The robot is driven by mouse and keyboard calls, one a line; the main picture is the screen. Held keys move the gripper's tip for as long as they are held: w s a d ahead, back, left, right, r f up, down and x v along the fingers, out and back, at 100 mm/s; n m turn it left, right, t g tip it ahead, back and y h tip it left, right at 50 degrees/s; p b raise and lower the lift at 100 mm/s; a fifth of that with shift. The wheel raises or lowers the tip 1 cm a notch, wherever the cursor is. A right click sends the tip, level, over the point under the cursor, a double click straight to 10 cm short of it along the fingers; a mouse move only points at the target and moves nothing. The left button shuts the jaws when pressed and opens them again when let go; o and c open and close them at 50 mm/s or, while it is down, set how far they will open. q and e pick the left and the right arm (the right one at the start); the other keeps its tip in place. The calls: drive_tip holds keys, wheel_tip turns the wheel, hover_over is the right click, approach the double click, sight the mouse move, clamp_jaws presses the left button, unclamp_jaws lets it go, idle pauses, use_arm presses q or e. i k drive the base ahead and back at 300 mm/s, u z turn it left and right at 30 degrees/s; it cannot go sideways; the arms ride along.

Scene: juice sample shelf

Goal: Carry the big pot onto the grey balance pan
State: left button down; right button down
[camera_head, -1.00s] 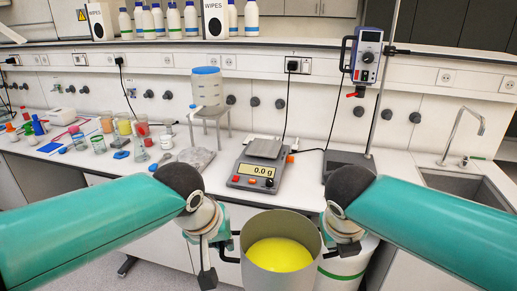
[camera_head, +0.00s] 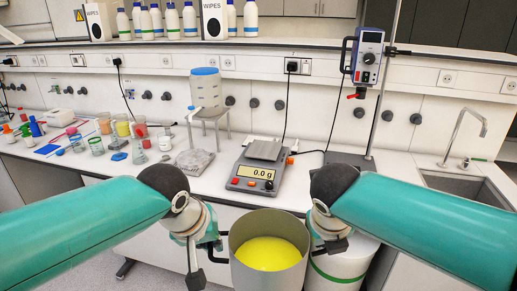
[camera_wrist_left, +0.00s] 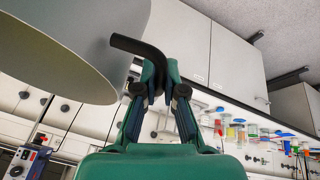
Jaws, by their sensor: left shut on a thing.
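The big pot (camera_head: 241,271) is a grey cylinder with yellow liquid, in front of the bench at the bottom middle of the head view. My left gripper (camera_head: 214,258) is at its left side, shut on the pot's black side handle. In the left wrist view, the fingers (camera_wrist_left: 158,77) close on that black handle (camera_wrist_left: 134,44) beside the grey pot wall (camera_wrist_left: 72,45). My right gripper (camera_head: 321,243) is at the pot's right side; its fingers are mostly hidden. The grey balance pan (camera_head: 265,149) is empty, on the balance (camera_head: 256,173) reading 0.0 g.
The white bench has a blue-lidded container on a stand (camera_head: 206,92) left of the balance, and a grey block (camera_head: 194,161). Several sample cups stand farther left. A stirrer stand (camera_head: 367,65) and a sink (camera_head: 463,187) are right. A white bucket (camera_head: 342,265) stands behind the pot.

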sight(264, 148)
drive_tip(key=i, duration=0.95)
drive_tip(key=z, duration=0.05)
